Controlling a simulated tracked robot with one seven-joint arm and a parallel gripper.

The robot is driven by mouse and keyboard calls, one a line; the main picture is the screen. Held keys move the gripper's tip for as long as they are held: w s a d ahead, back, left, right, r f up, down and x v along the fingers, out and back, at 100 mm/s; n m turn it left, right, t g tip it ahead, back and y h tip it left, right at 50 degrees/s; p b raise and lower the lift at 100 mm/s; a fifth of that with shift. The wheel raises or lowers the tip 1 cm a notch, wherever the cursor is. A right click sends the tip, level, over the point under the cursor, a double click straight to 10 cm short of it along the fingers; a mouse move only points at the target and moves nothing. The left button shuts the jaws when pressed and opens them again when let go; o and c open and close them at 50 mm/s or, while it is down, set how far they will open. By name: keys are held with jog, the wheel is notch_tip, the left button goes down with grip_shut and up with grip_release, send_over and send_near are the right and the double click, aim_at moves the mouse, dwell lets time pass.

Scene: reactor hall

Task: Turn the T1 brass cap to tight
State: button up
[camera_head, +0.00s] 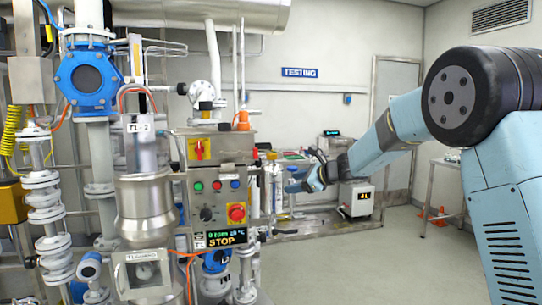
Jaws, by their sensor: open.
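The steel T1 reactor vessel (146,207) stands at the left, with a narrower neck above it and a plate reading T1-2 (138,127). A small brass-coloured upright part (136,52) shows above the neck; I cannot tell whether it is the T1 brass cap. The T1 control box (219,205) stands just right of the vessel, and its display (225,238) reads STOP. My gripper (301,172) is open and small in the picture, right of the control box and apart from the vessel. I see nothing between its fingers.
A bench with bottles (273,180) stands behind my gripper. A white box (356,198), a table (447,163) and orange cones (441,215) are at the right. The middle floor is clear.

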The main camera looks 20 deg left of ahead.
aim_at(276, 155)
jog(key=w+d+r+m+y, duration=0.25)
jog(key=r+m+y, duration=0.2)
jog(key=r, duration=0.35)
jog(key=shift+n, duration=0.25)
jog(key=x, duration=1.3)
jog(key=shift+s+a, duration=0.1)
jog(key=shift+s, duration=0.2)
jog(key=shift+c, duration=0.4)
jog(key=c, duration=0.9)
jog(key=shift+o, duration=0.2)
jog(key=shift+m+t, duration=0.5)
jog(key=shift+t, duration=0.1)
